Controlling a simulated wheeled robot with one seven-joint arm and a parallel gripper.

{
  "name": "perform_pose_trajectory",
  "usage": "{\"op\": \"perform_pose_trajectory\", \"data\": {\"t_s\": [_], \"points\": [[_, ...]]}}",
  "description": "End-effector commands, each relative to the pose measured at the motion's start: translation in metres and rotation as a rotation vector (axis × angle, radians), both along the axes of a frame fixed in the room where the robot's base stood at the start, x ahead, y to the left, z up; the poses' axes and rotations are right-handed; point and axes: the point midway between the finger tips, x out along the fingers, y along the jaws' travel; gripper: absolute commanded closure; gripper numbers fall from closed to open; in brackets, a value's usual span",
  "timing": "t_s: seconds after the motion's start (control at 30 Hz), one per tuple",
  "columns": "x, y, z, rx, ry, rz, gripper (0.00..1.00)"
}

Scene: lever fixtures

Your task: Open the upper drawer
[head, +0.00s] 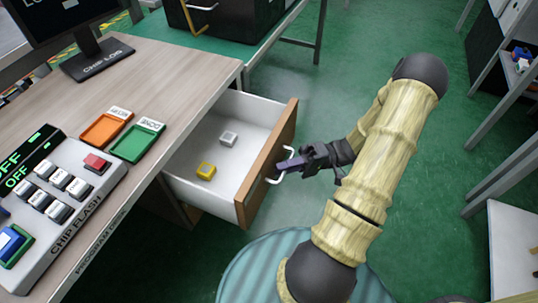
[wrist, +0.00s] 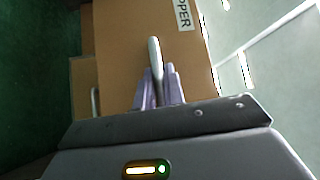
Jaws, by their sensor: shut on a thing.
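The upper drawer (head: 235,108) is pulled out from the desk, and its white inside shows in the head view. A yellow block (head: 206,171) and a grey block (head: 228,138) lie in it. My gripper (head: 283,168) is shut on the white handle (wrist: 154,55) of its brown front. In the wrist view the gripper's fingers (wrist: 159,88) stand on both sides of the handle. A label ending in "PPER" (wrist: 184,14) is on the drawer front (wrist: 120,45). A lower front (wrist: 84,80) with its own handle (wrist: 95,103) shows beside it.
The desk (head: 160,65) holds a button panel (head: 60,195), an orange tray (head: 106,129), a green tray (head: 138,141) and a monitor stand (head: 97,58). Green floor lies open behind the drawer. Shelving (head: 505,110) stands at the right.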

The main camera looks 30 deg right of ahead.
Motion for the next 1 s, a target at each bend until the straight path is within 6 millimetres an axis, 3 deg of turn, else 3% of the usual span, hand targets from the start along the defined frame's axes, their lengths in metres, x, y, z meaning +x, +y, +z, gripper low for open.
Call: {"op": "perform_pose_trajectory", "data": {"t_s": [0.47,0.5,0.53,0.87,1.0], "points": [[-0.008,-0.007,-0.001,-0.002,0.0,0.002,1.0],[-0.008,-0.007,-0.001,-0.002,0.0,0.002,0.87],[-0.008,-0.007,-0.001,-0.002,0.0,0.002,0.81],[-0.008,-0.008,-0.001,-0.001,-0.001,0.0,0.8],[-0.008,-0.018,-0.001,-0.002,-0.002,-0.002,0.8]]}}
